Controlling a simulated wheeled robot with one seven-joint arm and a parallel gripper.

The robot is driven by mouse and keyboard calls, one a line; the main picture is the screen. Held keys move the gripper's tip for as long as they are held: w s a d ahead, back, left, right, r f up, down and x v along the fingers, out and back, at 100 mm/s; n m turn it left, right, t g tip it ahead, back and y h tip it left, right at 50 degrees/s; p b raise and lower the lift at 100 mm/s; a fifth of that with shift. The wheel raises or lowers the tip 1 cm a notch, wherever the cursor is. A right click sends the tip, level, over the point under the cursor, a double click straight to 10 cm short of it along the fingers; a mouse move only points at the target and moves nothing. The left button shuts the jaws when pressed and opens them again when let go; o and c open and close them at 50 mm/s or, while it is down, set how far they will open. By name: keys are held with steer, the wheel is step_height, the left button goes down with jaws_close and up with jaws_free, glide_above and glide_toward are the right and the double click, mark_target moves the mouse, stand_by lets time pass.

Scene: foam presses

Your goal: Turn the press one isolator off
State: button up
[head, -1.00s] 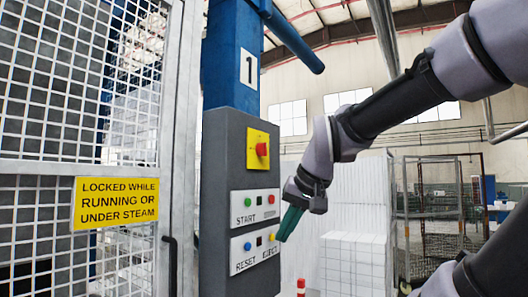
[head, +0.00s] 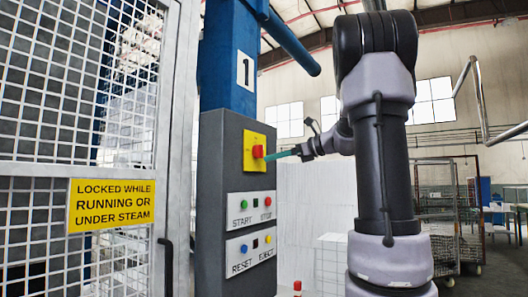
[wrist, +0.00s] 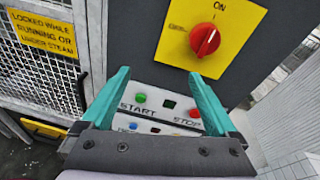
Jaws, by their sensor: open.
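The press one isolator is a red rotary knob (head: 257,151) on a yellow plate (head: 249,139), near the top of the grey control box under the number 1. In the wrist view the red knob (wrist: 205,40) is at the upper right, with ON printed above it and a smaller label at its left. Its pale pointer mark seems to point up toward ON. My gripper (head: 273,156) has green fingers and reaches in from the right, close to the knob. In the wrist view my open gripper (wrist: 158,75) is empty, its tips below and left of the knob.
Below the isolator are the START and STOP panel (head: 251,209) and the RESET and EJECT panel (head: 251,249). A mesh guard with a yellow warning sign (head: 111,205) stands at the left. A wire cage trolley (head: 440,215) stands at the right rear.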

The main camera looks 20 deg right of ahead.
mark_target(260, 151)
steer(key=w+d+r+m+t, duration=0.2)
steer(key=w+d+r+m, duration=0.15)
steer(key=d, duration=0.25)
steer(key=a+x, duration=0.1)
steer(key=x, duration=0.9)
steer(key=shift+s+r+n+y, duration=0.2)
steer(key=shift+s+n+y, duration=0.1)
steer(key=shift+s+n, duration=0.05)
steer(key=c, duration=1.4)
